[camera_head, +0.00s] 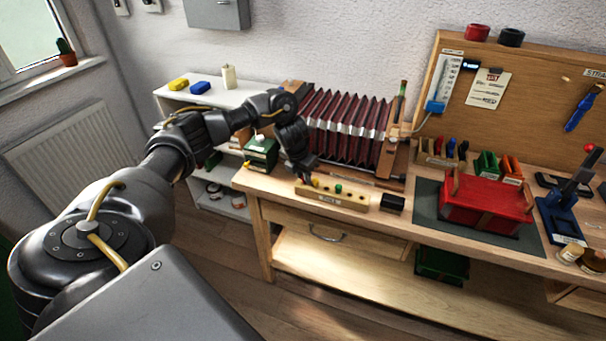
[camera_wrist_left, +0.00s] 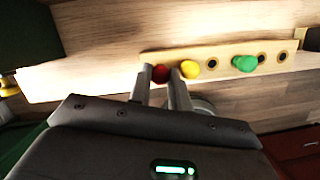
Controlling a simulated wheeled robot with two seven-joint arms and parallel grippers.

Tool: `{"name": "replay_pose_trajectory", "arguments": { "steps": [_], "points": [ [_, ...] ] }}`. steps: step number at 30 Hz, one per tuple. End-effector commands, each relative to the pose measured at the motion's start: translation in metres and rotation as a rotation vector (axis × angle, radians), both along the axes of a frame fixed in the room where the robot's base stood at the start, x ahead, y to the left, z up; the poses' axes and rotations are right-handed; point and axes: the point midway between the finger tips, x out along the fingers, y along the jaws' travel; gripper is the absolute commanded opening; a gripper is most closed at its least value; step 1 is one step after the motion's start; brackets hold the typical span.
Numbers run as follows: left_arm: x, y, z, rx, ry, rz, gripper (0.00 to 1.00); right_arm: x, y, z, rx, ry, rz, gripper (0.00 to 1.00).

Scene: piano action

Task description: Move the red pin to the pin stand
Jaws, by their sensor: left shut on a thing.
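The pin stand (camera_head: 350,201) is a light wooden block near the front edge of the bench; it also shows in the left wrist view (camera_wrist_left: 228,64). A yellow pin (camera_wrist_left: 189,69) and a green pin (camera_wrist_left: 245,63) stand in it, with several dark open holes beside them. My left gripper (camera_head: 307,180) is over the stand's left end, shut on the red pin (camera_wrist_left: 160,73). The red pin's head shows between the fingers, left of the yellow pin. Its lower end is hidden, so I cannot tell whether it is seated. My right gripper is not in view.
A small black block (camera_head: 391,204) sits right of the stand. A green box (camera_head: 261,153) stands to its left and a dark red bellows (camera_head: 347,127) behind. A red case (camera_head: 487,205) lies on a dark mat farther right.

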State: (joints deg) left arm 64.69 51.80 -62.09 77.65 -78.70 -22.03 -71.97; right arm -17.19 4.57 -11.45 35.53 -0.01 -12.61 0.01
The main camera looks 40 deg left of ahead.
Motion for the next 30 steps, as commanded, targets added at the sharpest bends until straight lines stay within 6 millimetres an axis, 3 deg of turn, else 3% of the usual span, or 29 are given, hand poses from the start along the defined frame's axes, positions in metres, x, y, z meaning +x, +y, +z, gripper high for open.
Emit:
{"name": "replay_pose_trajectory", "arguments": {
  "steps": [7, 8, 13, 18, 21, 30],
  "points": [
    [0.0000, 0.0000, 0.0002, 0.000, 0.000, 0.000, 0.00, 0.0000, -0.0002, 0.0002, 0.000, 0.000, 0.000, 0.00],
    [0.0000, 0.0000, 0.0003, 0.000, 0.000, 0.000, 0.22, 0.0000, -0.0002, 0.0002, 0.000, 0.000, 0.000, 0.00],
    [0.0000, -0.0001, 0.0003, 0.000, 0.000, 0.000, 0.44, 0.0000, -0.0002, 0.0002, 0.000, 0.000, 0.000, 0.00],
    [0.0000, -0.0005, 0.0000, -0.001, 0.000, -0.001, 0.44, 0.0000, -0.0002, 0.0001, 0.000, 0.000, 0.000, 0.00],
    [-0.0001, -0.0007, -0.0001, -0.001, 0.001, -0.001, 0.54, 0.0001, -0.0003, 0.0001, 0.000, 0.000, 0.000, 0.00],
    [0.0010, -0.0035, 0.0021, -0.003, 0.000, -0.005, 0.54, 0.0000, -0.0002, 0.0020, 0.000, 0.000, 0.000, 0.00]
  ]
}}
